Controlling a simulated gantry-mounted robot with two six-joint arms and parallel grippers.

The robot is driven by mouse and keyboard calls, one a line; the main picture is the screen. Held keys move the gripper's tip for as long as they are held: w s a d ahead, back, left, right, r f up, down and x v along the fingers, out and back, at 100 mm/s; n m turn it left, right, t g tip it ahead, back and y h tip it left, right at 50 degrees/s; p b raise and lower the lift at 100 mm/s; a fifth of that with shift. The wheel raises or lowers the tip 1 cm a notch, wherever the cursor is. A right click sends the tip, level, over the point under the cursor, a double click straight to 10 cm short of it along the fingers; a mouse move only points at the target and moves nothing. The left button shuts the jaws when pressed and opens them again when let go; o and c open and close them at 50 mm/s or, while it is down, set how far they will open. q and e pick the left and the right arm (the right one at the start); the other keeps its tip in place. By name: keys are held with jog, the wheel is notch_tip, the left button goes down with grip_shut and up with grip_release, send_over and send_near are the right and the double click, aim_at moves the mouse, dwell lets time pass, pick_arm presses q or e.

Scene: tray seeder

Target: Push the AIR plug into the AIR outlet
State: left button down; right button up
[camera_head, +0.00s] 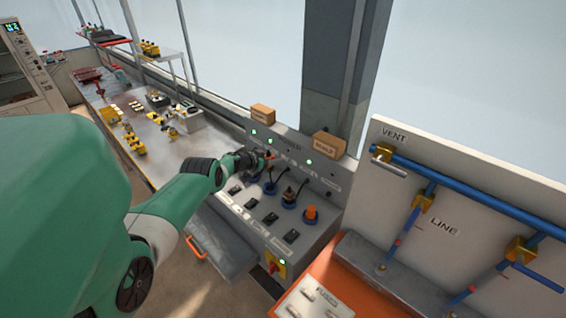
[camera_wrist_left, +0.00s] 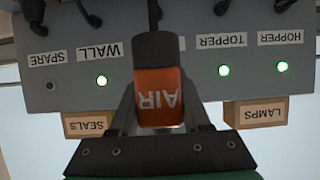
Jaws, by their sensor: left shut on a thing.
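My left gripper (camera_head: 262,160) reaches in from the left to the upper end of the sloping grey outlet panel. In the left wrist view it is shut on the orange AIR plug (camera_wrist_left: 158,85), whose label is upside down; a dark part covers the plug's far end. In the head view the plug is mostly hidden by the gripper and too small to make out clearly. The AIR outlet cannot be picked out, and I cannot tell whether the plug touches one. My right gripper is not in view.
Blue outlets with dark plugs and cables (camera_head: 289,199) and an orange plug (camera_head: 311,213) sit close by on the panel. The back plate (camera_wrist_left: 200,40) carries labels and green lights. Boxes (camera_head: 329,146) stand on top. A piped board (camera_head: 470,190) is at right.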

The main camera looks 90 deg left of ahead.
pick_arm(q)
jog(key=shift+f, duration=0.15)
notch_tip(320, 180, down, 11)
jog(key=b, duration=1.1)
jog(key=shift+f+b, duration=0.5)
jog(key=shift+b, duration=0.1)
dwell(1.2)
jog(key=shift+c, duration=1.4)
grip_release()
